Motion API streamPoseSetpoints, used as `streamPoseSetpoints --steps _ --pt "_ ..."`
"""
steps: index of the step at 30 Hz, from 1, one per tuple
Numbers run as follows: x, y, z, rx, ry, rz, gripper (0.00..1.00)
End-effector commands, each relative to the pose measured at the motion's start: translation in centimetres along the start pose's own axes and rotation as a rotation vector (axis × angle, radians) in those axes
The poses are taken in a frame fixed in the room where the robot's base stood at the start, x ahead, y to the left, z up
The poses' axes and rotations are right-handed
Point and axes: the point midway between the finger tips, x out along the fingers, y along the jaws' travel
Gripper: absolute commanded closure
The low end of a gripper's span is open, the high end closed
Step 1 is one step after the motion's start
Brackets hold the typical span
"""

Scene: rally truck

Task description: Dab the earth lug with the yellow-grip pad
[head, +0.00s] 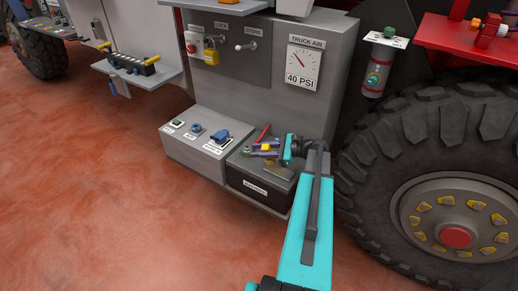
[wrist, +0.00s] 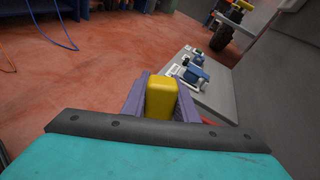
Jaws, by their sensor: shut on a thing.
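My gripper (head: 264,149) has purple fingers and is shut on the yellow grip of the pad (head: 266,146). In the wrist view the yellow grip (wrist: 161,97) stands between the purple fingers (wrist: 160,99); the pad's working end is hidden. The gripper is over the top of a dark battery box (head: 262,191) with a label on its front. A small yellow-green piece (head: 246,150) shows just left of the fingertips on the box top. I cannot tell whether it is the earth lug, or whether the pad touches anything.
A grey switch panel (head: 190,149) with several labelled controls stands left of the battery box. A red lever-like part (head: 263,132) rises behind the fingers. The gauge cabinet (head: 265,95) is behind, and a large tyre (head: 400,150) is close on the right. Open floor (head: 100,200) lies left.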

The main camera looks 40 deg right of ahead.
Motion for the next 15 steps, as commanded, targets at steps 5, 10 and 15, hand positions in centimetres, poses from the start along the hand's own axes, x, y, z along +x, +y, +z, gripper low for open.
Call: streamPoseSetpoints --steps 5,10,15 --pt "0.26 0.2 -0.81 0.001 -0.001 0.0 0.96" --pt "0.32 0.24 -0.97 0.0 -0.001 0.0 0.96" --pt "0.32 0.24 -0.94 0.0 -0.001 0.0 0.96"
